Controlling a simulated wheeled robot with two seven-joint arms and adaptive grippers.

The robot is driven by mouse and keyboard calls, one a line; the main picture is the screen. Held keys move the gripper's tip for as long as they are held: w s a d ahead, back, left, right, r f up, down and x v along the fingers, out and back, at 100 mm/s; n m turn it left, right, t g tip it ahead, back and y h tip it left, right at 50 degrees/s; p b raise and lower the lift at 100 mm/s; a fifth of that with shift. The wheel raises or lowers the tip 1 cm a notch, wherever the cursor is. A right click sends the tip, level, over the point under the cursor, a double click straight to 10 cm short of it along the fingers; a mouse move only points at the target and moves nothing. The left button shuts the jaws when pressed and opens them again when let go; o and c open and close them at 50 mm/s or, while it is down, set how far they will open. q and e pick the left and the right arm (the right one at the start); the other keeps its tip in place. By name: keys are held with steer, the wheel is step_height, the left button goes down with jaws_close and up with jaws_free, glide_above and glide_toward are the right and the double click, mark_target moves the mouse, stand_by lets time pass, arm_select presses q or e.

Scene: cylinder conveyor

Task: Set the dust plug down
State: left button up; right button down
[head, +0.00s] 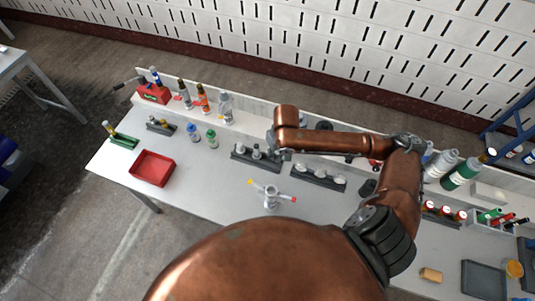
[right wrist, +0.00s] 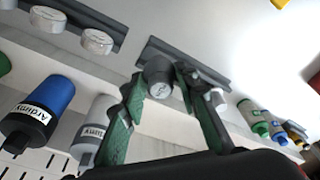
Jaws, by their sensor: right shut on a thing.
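In the right wrist view, the dust plug is a short dark grey cylinder with a lighter marked end (right wrist: 159,78). It sits between the green-padded fingertips of my right gripper (right wrist: 160,86), which is shut on it. Behind it is a dark grey rack (right wrist: 206,73); I cannot tell whether the plug touches it. A smaller pale-ended cylinder (right wrist: 217,98) stands at this rack, beside the right finger. In the head view, my right wrist hangs over the back of the bench by the same rack (head: 263,164), and the arm hides most of the gripper. My left gripper is not in view.
A rack with white round caps (head: 319,178) lies right of the plug rack. A valve with red and yellow handles (head: 271,197) stands in front. A red tray (head: 152,168) is at left, with small bottles (head: 211,137) behind it. Bare bench lies between tray and valve.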

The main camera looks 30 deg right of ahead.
steer(key=w+f, duration=0.2)
steer(key=f, duration=0.1)
steer(key=w+f+b, duration=0.1)
steer(key=w+f, duration=0.1)
steer(key=f, duration=0.1)
steer(key=w+f, duration=0.2)
steer(key=f, duration=0.1)
steer(key=shift+w+d+f+b, duration=0.15)
steer(key=shift+w+f+b, duration=0.05)
steer(key=shift+f+b, duration=0.15)
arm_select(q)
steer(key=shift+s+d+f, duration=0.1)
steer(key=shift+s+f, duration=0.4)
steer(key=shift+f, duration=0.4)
arm_select(e)
steer(key=shift+f, duration=0.1)
arm_select(q)
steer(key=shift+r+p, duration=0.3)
steer(key=shift+p, duration=0.05)
arm_select(e)
steer(key=shift+f, duration=0.5)
steer(key=c, duration=1.5)
jaws_free()
